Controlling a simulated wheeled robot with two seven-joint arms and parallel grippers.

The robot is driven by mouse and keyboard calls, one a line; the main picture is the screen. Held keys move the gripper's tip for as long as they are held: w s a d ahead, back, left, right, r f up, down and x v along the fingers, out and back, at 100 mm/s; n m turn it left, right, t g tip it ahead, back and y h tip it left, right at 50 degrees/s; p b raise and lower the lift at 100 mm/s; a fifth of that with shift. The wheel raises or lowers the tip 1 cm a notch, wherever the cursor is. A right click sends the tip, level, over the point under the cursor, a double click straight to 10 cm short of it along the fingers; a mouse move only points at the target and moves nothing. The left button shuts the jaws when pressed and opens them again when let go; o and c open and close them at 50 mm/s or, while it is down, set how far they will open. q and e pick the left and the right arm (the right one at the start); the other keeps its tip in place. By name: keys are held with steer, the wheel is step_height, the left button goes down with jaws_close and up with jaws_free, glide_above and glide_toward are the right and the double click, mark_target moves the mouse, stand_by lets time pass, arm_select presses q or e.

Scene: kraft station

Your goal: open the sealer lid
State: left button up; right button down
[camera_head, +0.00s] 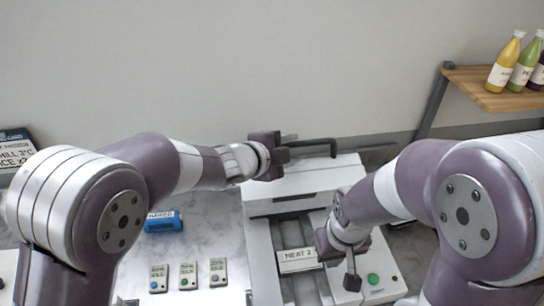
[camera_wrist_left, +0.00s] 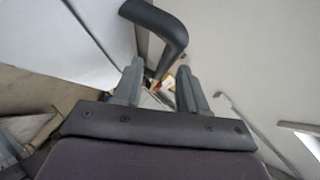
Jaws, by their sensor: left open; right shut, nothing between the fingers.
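The white sealer lid (camera_head: 312,180) is in the middle of the head view and looks lowered. A dark bar handle (camera_head: 322,142) rises above its far side. My left gripper (camera_head: 290,144) is open at the left end of this handle. In the left wrist view the handle (camera_wrist_left: 160,32) bends down toward the gap between the open fingers of my left gripper (camera_wrist_left: 158,88). I cannot tell whether they touch it. My right gripper (camera_head: 352,278) is shut and empty, pointing down over the sealer's front right part, near a green button (camera_head: 373,279).
A sign card (camera_head: 297,254) stands in front of the lid. A wooden shelf (camera_head: 490,92) with bottles is at upper right.

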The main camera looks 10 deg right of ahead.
arm_select(q)
steer(key=v, duration=0.8)
steer(key=shift+s+a+b, duration=0.2)
steer(key=shift+a+b, duration=0.05)
steer(key=shift+b, duration=0.15)
steer(key=shift+r, duration=0.15)
steer(key=s+a+f+n+g+y+b, duration=0.1)
steer(key=s+a+f+n+y+b, duration=0.1)
steer(key=a+f+n+y, duration=0.4)
steer(key=s+a+f+n+g+y+b, duration=0.1)
steer(key=s+a+f+n+y+b, duration=0.15)
steer(key=a+f+n, duration=0.65)
steer(key=s+a+f+n+g+y+b, duration=0.1)
steer(key=s+a+f+n+g+b, duration=0.1)
steer(key=s+a+f+n+b, duration=0.2)
steer(key=s+a+f+n+g+b, duration=0.3)
steer(key=s+a+f+b, duration=0.2)
steer(key=f, duration=0.6)
steer(key=shift+s+a+f+n+y, duration=0.25)
steer(key=shift+s+a+n+y, duration=0.15)
steer(key=shift+s, duration=0.65)
